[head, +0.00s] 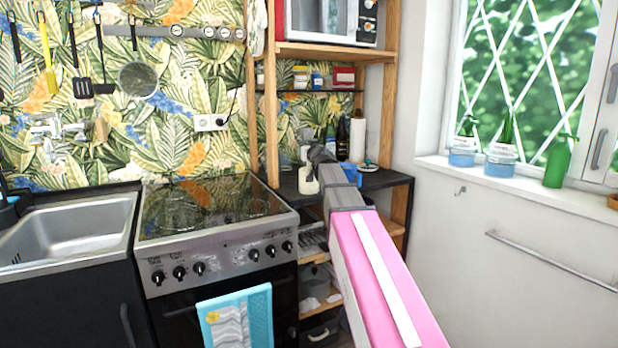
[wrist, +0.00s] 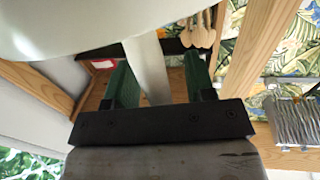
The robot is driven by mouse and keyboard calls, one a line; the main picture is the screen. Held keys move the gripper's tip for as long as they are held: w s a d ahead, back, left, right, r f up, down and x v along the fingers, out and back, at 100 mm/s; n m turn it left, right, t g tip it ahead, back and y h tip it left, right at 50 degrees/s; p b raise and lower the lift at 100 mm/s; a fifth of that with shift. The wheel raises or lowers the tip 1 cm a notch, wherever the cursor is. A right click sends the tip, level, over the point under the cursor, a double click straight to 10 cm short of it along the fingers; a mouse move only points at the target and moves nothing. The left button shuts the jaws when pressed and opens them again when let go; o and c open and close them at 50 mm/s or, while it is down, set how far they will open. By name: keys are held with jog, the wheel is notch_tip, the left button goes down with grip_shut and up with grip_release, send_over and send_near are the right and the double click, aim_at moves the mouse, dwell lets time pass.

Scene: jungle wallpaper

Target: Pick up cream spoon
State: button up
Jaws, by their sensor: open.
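My gripper (wrist: 157,82) is open, with its two dark green fingers apart in the wrist view. A pale, narrow shaft (wrist: 150,62) runs between the fingers, and I cannot tell whether it touches either one. A large, smooth, pale rounded shape (wrist: 85,22) fills the upper left, very close to the camera. These look like the cream spoon, but the close view leaves this unsure. In the head view my gripper (head: 318,153) is at the dark shelf, beside a small cream object (head: 308,181) partly hidden by my arm.
The dark shelf top (head: 385,181) carries a paper towel roll (head: 358,140) and dark bottles (head: 342,138) behind my gripper. Wooden posts (head: 271,100) frame the shelf. The stove (head: 210,205) stands to the left. Several wooden spoons (wrist: 201,36) show in the wrist view.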

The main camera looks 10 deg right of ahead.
grip_shut()
jog(key=shift+r, duration=0.1)
